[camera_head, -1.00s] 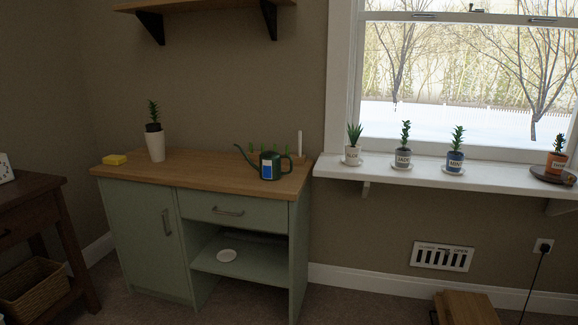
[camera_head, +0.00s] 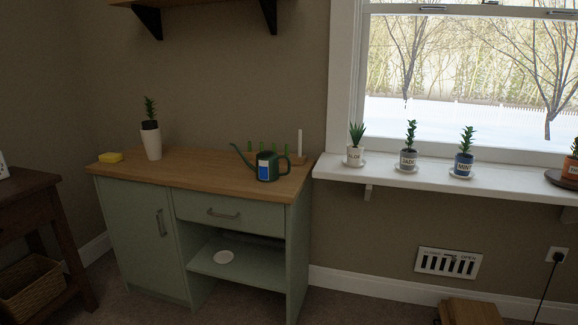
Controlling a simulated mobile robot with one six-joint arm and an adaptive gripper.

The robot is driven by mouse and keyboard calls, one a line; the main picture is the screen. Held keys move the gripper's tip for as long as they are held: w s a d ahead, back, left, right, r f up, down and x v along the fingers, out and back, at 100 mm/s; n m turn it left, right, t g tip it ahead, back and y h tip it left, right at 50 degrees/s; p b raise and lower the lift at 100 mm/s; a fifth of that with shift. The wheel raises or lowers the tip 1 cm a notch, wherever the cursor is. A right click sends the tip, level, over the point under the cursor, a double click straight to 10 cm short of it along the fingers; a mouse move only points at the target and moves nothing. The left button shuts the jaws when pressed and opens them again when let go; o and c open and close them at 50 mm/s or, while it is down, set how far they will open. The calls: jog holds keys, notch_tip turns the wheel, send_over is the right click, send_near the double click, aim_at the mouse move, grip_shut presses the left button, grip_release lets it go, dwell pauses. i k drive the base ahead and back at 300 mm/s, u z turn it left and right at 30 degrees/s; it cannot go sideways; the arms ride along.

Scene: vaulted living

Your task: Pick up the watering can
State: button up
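A dark green watering can (camera_head: 277,169) with a blue and white label stands upright near the right end of the wooden top of a green cabinet (camera_head: 205,175). Its thin spout points left and its loop handle is on the right. A small wooden rack (camera_head: 298,159) with green tips and an upright white stick stands just behind it. My gripper is not in view.
A white pot with a plant (camera_head: 152,142) and a yellow sponge (camera_head: 110,157) stand on the cabinet's left part. A sill (camera_head: 420,182) with potted plants is at the right. A dark table (camera_head: 30,210) is at the left. A wooden box (camera_head: 480,312) lies at bottom right.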

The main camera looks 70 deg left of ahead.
aim_at(266, 170)
jog(key=z, duration=0.9)
jog(key=k, duration=1.9)
jog(key=u, duration=1.25)
